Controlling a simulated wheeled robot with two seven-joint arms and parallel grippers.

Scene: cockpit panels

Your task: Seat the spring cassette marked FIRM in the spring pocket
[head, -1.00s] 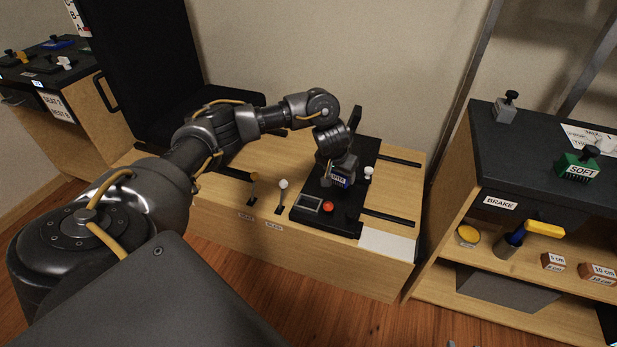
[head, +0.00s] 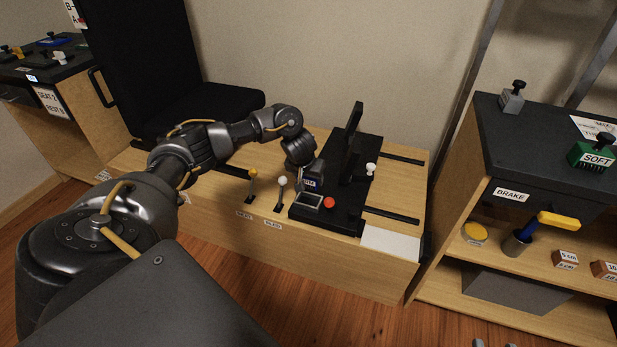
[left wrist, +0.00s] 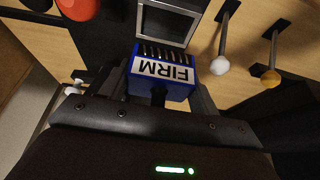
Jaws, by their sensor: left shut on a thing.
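The blue cassette marked FIRM (left wrist: 162,72) is between the fingers of my left gripper (left wrist: 158,92) in the left wrist view. The gripper is shut on it. In the head view my left gripper (head: 308,172) holds the cassette (head: 311,184) over the left part of the black pedal base (head: 345,215). The cassette is close to the small grey-framed pocket or screen (head: 308,201), which also shows in the left wrist view (left wrist: 166,22) just beyond the cassette. I cannot tell whether they touch. My right gripper is not in view.
A red button (head: 329,202) is right of the frame. A white-knobbed lever (head: 282,182) and a yellow-knobbed lever (head: 253,175) stand to the left. A black upright pedal (head: 353,120) rises behind. The right shelf holds a green SOFT cassette (head: 592,155) and a grey block (head: 512,100).

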